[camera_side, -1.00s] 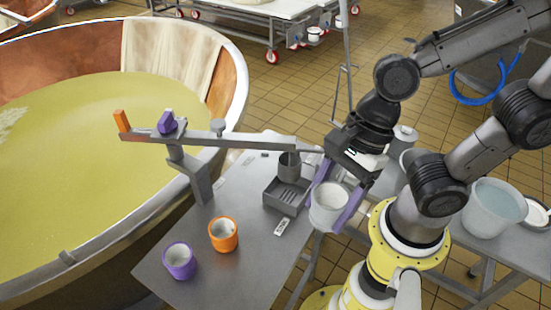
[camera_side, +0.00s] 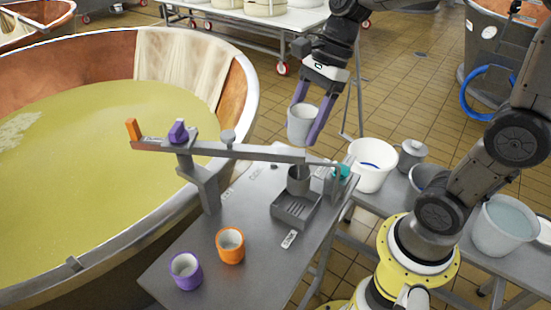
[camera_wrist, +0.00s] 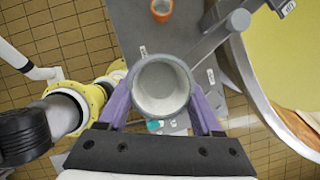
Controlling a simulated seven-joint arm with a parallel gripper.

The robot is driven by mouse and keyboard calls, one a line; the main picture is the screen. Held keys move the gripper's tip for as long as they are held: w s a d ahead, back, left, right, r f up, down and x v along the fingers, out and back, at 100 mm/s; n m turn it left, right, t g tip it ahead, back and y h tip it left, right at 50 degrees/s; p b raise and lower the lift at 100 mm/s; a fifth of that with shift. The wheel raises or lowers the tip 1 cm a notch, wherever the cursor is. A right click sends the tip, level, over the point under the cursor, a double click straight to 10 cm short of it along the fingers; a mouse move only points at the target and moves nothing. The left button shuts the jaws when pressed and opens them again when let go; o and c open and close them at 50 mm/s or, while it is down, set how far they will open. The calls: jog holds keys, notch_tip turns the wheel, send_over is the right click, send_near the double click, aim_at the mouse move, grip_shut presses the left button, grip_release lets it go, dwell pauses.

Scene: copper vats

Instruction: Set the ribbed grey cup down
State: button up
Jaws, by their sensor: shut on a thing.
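My gripper (camera_side: 304,128) is shut on a light grey cup (camera_side: 302,120) and holds it in the air, above and behind the beam's right end. The cup looks nearly upright. In the wrist view the cup (camera_wrist: 161,87) sits between the purple fingers, its mouth toward the camera and its pale inside empty. Ribs on its wall are too small to make out. A darker grey cup-like vessel (camera_side: 298,182) stands at the slotted grey tray (camera_side: 289,219) on the steel table (camera_side: 215,279).
A grey balance-like beam (camera_side: 240,151) crosses above the table, with orange and purple pieces at its left. Orange (camera_side: 230,247) and purple (camera_side: 186,272) cups stand at the front. A teal object (camera_side: 341,172) is near the beam's right end. A vat (camera_side: 100,150) lies left; a white bucket (camera_side: 372,165) right.

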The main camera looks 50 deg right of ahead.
jog(key=w+d, duration=0.4)
jog(key=d, duration=0.7)
notch_tip(320, 180, down, 12)
jog(key=w+d+f, duration=0.1)
jog(key=w+f, duration=0.1)
jog(key=w, duration=0.2)
jog(key=w+f, duration=0.3)
jog(key=w, duration=0.1)
jog(key=w+d+f, duration=0.1)
jog(key=w+f, duration=0.2)
jog(key=w, duration=0.1)
jog(key=shift+w+d+f, duration=0.15)
jog(key=shift+d+f, duration=0.1)
jog(key=shift+d, duration=0.1)
jog(key=shift+w+d+f, duration=0.15)
jog(key=shift+w+f, duration=0.35)
jog(key=shift+f, duration=0.1)
jog(key=shift+w+f, duration=0.1)
jog(key=shift+f, duration=1.5)
jog(key=shift+f, duration=0.2)
jog(key=o, duration=1.4)
jog(key=shift+c, duration=0.2)
